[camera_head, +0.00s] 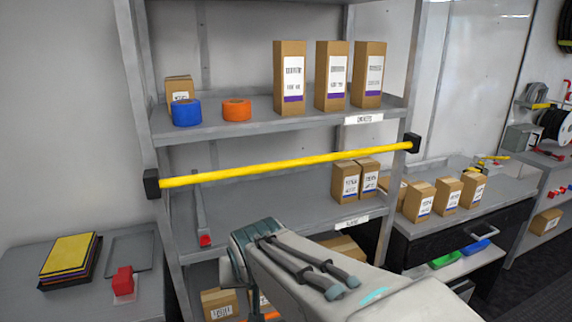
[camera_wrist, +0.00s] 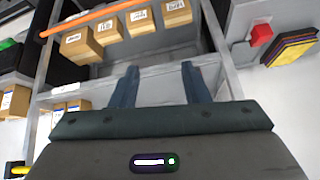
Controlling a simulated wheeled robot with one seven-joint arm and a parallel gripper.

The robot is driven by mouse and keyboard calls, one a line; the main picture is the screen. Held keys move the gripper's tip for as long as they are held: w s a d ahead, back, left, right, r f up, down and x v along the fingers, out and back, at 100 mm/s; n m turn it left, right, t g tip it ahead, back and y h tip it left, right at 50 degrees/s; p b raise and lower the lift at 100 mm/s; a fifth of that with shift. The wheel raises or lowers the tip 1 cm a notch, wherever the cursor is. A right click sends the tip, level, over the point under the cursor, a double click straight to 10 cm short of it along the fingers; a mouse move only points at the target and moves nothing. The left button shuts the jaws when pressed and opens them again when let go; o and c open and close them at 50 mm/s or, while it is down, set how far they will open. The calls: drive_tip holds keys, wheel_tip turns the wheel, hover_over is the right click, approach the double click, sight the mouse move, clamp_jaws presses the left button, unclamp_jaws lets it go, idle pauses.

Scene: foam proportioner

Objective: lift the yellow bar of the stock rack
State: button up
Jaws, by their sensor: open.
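The stock rack (camera_head: 270,213) is a grey metal shelf unit in the head view. The yellow bar (camera_head: 300,161) runs across its front, rising slightly to the right, between a black end block (camera_head: 152,183) at the left post and another (camera_head: 412,142) at the right post. In the wrist view only a yellow piece (camera_wrist: 18,170) shows at the lower left corner, probably the bar. My gripper (camera_wrist: 160,80) is open, with two dark fingers apart and nothing between them. In the head view my arm is below the bar, and the fingers are hidden.
Tall boxes (camera_head: 331,76), a blue tape roll (camera_head: 186,112) and an orange one (camera_head: 237,110) stand on the shelf above the bar. Boxes (camera_head: 345,181) stand behind its right part. An orange bar (camera_wrist: 95,20) crosses a lower shelf. Side tables flank the rack.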

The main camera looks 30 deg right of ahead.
drive_tip(key=w+d+r+m+t+h+b, duration=0.1)
drive_tip(key=w+d+r+m+t+h, duration=0.2)
drive_tip(key=d, duration=0.4)
drive_tip(key=w+d+m+t+h+b, duration=0.1)
drive_tip(key=w+d+m+t+b, duration=0.1)
drive_tip(key=w+d+m, duration=0.4)
drive_tip(key=m+t+y+b, duration=0.1)
drive_tip(key=m+t+b, duration=0.3)
drive_tip(key=m+t, duration=0.35)
approach(307, 163)
drive_tip(key=shift+n+t, duration=0.25)
drive_tip(key=p+x, duration=0.1)
drive_tip(key=x, duration=0.6)
drive_tip(key=p+x, duration=0.1)
drive_tip(key=x, duration=0.3)
drive_tip(key=shift+w+f+p, duration=0.1)
drive_tip(key=shift+f+p, duration=0.2)
drive_tip(key=shift+p, duration=0.05)
drive_tip(key=shift+c, duration=0.3)
clamp_jaws()
drive_tip(key=shift+r, duration=0.1)
